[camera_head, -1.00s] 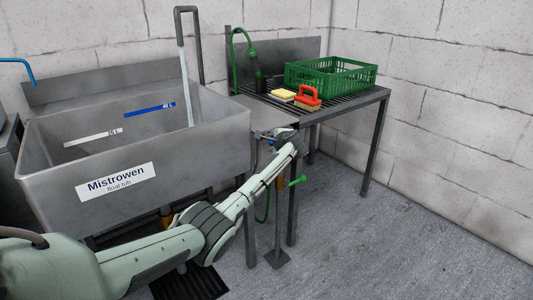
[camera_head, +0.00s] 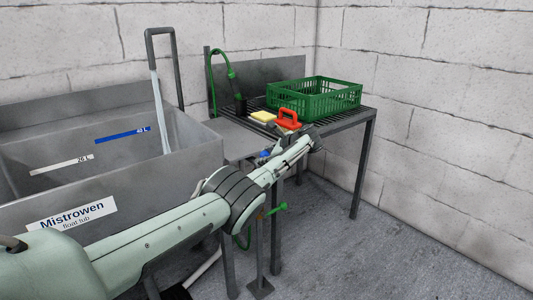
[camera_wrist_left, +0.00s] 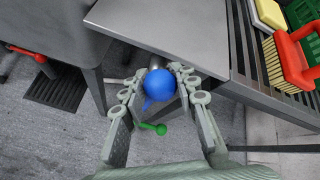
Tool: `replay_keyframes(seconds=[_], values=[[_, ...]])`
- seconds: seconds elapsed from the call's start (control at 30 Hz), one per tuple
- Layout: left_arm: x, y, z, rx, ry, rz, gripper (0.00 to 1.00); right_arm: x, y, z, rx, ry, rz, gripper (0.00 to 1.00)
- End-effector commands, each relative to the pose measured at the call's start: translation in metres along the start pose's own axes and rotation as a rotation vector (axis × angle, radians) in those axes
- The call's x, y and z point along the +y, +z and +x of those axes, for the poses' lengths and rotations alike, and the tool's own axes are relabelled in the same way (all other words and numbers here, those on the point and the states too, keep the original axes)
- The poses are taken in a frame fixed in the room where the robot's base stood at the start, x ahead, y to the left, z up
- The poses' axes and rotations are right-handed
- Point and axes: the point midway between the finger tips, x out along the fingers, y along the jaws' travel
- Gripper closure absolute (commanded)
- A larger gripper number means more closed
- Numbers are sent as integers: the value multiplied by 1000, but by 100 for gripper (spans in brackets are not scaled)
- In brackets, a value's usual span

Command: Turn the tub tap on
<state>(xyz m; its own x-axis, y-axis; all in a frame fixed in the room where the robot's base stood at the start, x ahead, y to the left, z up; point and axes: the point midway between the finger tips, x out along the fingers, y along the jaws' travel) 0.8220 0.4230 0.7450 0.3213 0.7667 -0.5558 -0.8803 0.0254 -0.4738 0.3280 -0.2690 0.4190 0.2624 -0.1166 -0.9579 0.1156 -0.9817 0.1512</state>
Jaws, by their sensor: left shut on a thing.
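The grey tub (camera_head: 180,165) with the Mistrowen label stands at the left in the head view. Its tall grey spout (camera_head: 178,70) bends over the tub, and a pale streak like running water (camera_head: 162,115) drops from its end. A blue tap knob (camera_wrist_left: 160,87) is at the edge of the grey worktop; it shows small in the head view (camera_head: 264,154). My left gripper (camera_wrist_left: 161,76) is shut on the blue knob, with a finger on each side. In the head view the gripper (camera_head: 271,156) is partly hidden by its own wrist. My right gripper is out of view.
A green-handled valve (camera_head: 275,208) sits below, also in the wrist view (camera_wrist_left: 152,128). On the slatted table (camera_head: 345,116) are a green crate (camera_head: 312,100), a red brush (camera_head: 288,118) and a yellow sponge (camera_head: 263,117). The floor at right is clear.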

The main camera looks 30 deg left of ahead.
Motion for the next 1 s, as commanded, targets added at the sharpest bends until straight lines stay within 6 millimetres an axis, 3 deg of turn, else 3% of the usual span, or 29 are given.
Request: replay_keyframes(seconds=[0.53,0.57,0.73,1.0], values=[[-2,0,-4,-5,-1,20,100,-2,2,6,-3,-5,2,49],[-2,0,-4,-4,-1,20,71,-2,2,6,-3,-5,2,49],[0,0,-3,-5,2,20,50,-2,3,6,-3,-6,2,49],[2,0,-2,-6,7,20,49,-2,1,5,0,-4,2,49]])
